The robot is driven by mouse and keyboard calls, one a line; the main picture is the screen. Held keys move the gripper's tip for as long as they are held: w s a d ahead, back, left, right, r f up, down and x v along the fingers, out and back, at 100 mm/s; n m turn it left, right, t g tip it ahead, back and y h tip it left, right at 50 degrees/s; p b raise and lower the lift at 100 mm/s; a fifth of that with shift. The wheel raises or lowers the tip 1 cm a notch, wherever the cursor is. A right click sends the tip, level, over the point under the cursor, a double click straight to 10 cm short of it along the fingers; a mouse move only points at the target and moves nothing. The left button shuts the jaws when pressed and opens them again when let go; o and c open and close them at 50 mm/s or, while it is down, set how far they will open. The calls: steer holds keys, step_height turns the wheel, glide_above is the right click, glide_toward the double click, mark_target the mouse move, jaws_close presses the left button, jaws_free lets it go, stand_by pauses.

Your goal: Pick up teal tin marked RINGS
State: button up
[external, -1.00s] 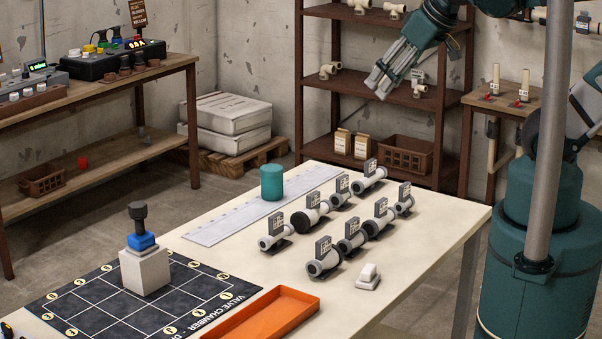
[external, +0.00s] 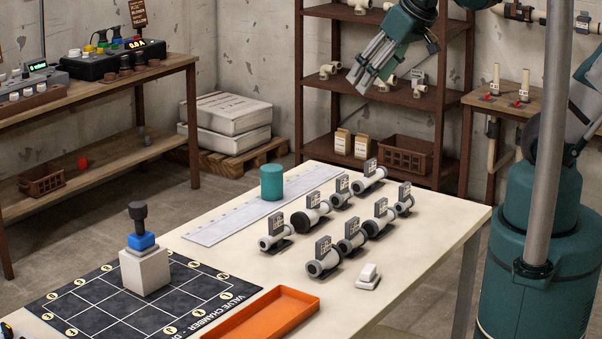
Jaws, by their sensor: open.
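The teal tin (external: 272,183) stands upright at the far left part of the white table, at the edge of a pale ruled strip. No RINGS marking is readable on it from this side. My gripper (external: 362,84) is open and empty. It is high above the table's far side, up and to the right of the tin in the picture, clearly apart from it. Its fingers point down and to the left.
Several grey pipe fittings with upright labels (external: 351,235) stand in rows right of the tin. An orange tray (external: 262,318), a dark gridded mat (external: 75,300) and a white block (external: 145,272) with a blue-and-black piece are nearer. Shelving (external: 391,91) stands behind my gripper.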

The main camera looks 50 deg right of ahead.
steer(key=w+d+f+m+b, duration=0.2)
steer(key=w+f, duration=0.1)
steer(key=w, duration=0.7)
steer(key=m+g+h+b, duration=0.3)
steer(key=m+b, duration=0.2)
steer(key=m, duration=0.1)
glide_above(272, 168)
steer(key=s+a, duration=0.2)
step_height(272, 168, down, 27)
steer(key=shift+w+f, duration=0.1)
steer(key=shift+b+x, duration=0.3)
steer(key=shift+x, duration=0.9)
steer(key=shift+b+x, duration=0.3)
steer(key=shift+x, duration=2.3)
steer(key=shift+d, duration=0.1)
